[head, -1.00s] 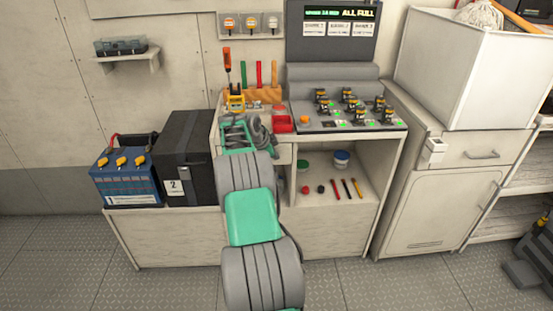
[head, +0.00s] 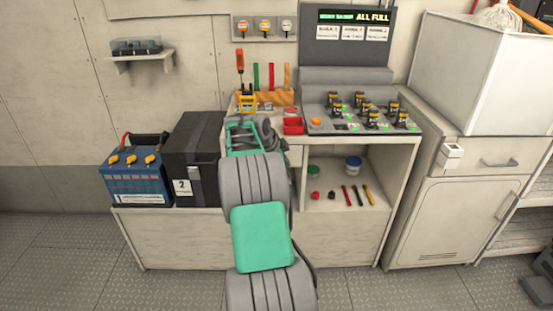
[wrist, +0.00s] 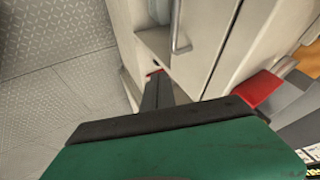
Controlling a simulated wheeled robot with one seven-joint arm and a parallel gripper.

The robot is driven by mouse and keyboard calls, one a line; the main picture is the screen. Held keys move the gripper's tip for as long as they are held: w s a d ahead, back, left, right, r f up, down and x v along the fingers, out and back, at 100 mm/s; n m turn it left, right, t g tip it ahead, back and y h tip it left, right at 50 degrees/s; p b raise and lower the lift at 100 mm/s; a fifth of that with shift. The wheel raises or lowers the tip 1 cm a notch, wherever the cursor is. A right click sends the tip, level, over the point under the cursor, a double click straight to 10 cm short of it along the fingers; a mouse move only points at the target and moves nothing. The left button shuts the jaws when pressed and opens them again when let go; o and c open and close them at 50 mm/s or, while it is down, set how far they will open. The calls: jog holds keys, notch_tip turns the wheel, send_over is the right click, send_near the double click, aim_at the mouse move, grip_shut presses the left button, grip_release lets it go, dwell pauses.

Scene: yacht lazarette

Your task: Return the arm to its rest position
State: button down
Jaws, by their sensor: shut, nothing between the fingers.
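My arm (head: 262,237), with grey ribbed joints and green links, reaches up the middle of the head view to the left end of the workbench. Its far end merges with grey and green parts by the bench top, and the fingers cannot be made out there. In the wrist view my gripper (wrist: 157,92) shows as dark fingers beyond the green housing. The fingers are together and hold nothing. They point past a white cabinet front with a metal handle (wrist: 181,28), with floor to the left.
A red bin (head: 293,126) and a charging console (head: 345,117) stand on the bench. A blue battery (head: 136,184) and a black box numbered 2 (head: 194,165) sit left of my arm. A white cabinet (head: 455,215) stands right. Floor (head: 60,250) is clear at front left.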

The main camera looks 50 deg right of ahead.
jog(key=w+a+r+n+t+y+p, duration=0.1)
jog(key=w+a+r+n+p, duration=0.15)
jog(key=a+r, duration=0.55)
jog(key=w+a+r+n+t+p, duration=0.1)
jog(key=a+r+n+p, duration=0.25)
jog(key=a+r, duration=0.45)
jog(key=s+a+r+n+t+y+p, duration=0.15)
jog(key=a+n, duration=0.25)
jog(key=a, duration=0.4)
jog(key=a+n+y+p, duration=0.15)
jog(key=a+n, duration=0.25)
jog(key=a, duration=0.4)
jog(key=s+a+n+y+p, duration=0.1)
jog(key=s+a+n+p, duration=0.2)
jog(key=s+a+n, duration=0.3)
jog(key=s+a+n+y+p, duration=0.2)
jog(key=s+a+n, duration=0.4)
jog(key=a, duration=0.9)
jog(key=shift+s+a+f+n+p, duration=0.25)
jog(key=shift+s+f+n+p, duration=0.1)
jog(key=shift+s+p, duration=0.65)
jog(key=shift+s+g, duration=0.1)
jog(key=shift+g, duration=0.15)
